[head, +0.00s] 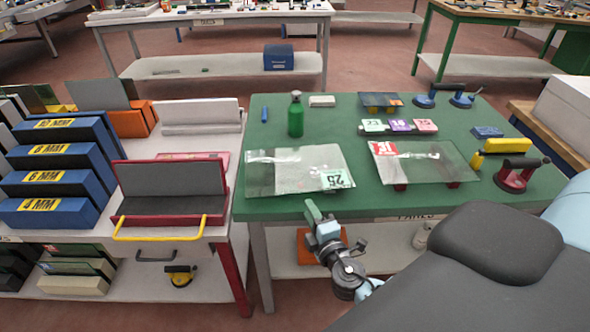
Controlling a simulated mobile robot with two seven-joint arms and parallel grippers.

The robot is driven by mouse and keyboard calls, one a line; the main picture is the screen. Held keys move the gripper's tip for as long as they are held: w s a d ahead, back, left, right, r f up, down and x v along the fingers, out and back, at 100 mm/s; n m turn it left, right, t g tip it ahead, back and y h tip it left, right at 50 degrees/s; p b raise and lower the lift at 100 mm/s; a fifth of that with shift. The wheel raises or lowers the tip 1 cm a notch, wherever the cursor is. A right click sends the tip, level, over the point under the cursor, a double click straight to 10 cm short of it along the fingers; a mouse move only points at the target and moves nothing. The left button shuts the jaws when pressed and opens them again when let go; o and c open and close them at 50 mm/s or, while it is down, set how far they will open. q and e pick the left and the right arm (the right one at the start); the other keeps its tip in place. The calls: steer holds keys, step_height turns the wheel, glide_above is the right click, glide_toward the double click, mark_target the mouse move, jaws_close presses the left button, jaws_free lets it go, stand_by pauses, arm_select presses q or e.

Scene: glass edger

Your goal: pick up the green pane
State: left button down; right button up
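Two clear, faintly tinted panes lie on the green-topped table (244,205). The left pane (285,172) carries a pale green label (337,179) reading 25, upside down, at its near right corner. The right pane (430,165) has a red and white label (384,148) at its far left corner and rests on small red supports. I cannot tell by tint which one is the green pane. My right gripper (312,212) is at the table's front edge, just nearer than the left pane and apart from it. Its finger opening is not clear. My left gripper is not in view.
A green bottle (295,115) stands behind the left pane. Suction lifters, including a red one (517,175), are at the right. A red case (170,190) with a yellow handle and a blue slotted rack (50,212) stand on the left bench.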

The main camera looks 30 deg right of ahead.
mark_target(297, 190)
steer(key=shift+a+r+p+x, duration=0.1)
steer(key=shift+r+p+x, duration=0.1)
steer(key=shift+x, duration=1.2)
steer(key=shift+a+r+p+x, duration=0.1)
steer(key=shift+a+p+x, duration=0.05)
steer(key=shift+x, duration=1.25)
steer(key=shift+a+r+p+x, duration=0.1)
steer(key=shift+r+p+x, duration=0.1)
steer(key=shift+x, duration=1.2)
steer(key=shift+w, duration=0.1)
jaws_close()
steer(key=shift+r, duration=0.1)
